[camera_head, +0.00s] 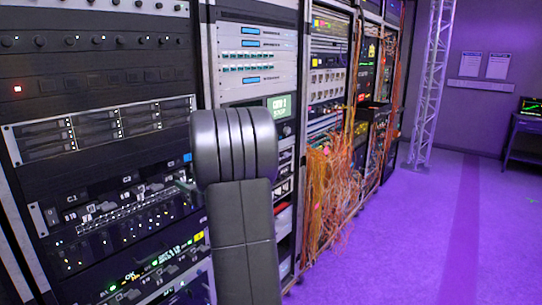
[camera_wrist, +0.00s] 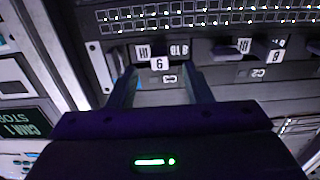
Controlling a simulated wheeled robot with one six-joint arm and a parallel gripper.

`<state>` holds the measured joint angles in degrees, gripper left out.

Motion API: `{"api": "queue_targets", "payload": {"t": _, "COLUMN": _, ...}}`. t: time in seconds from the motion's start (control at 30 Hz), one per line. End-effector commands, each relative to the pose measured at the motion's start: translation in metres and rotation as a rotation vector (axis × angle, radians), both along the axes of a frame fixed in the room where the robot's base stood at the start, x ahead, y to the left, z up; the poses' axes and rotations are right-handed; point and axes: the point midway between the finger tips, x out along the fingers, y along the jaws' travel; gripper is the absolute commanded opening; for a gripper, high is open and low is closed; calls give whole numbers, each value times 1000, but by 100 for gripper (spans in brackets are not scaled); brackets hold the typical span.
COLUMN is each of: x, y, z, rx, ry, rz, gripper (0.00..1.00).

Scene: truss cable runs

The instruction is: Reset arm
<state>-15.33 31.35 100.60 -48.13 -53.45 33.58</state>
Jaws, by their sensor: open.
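My gripper (camera_wrist: 163,78) shows in the wrist view with its two dark fingers apart, and nothing is seen held between them. The fingertips are close to a dark rack panel with small white label tags (camera_wrist: 160,63), which appear upside down there. I cannot tell whether the fingertips touch the panel. In the head view my grey arm stands in the middle, in front of the racks, and hides most of the gripper. The patch panel (camera_head: 112,214) with rows of small lights and tags shows just left of my arm.
Equipment racks (camera_head: 258,68) line the left and run back. Orange cables (camera_head: 325,195) hang in a tangle right of my arm. A metal truss (camera_head: 430,90) stands farther back. A desk (camera_head: 525,128) with a monitor is at the far right. The purple floor (camera_head: 420,245) is clear.

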Motion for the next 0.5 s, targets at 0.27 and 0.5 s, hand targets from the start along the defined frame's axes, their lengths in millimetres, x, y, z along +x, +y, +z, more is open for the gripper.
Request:
{"api": "queue_targets", "payload": {"t": 0.27, "x": 20, "y": 24, "z": 1, "rx": 2, "ry": 1, "rz": -3, "gripper": 45}}
{"api": "queue_targets", "payload": {"t": 0.5, "x": -7, "y": -11, "z": 0, "rx": 1, "ry": 1, "rz": -4, "gripper": 45}}
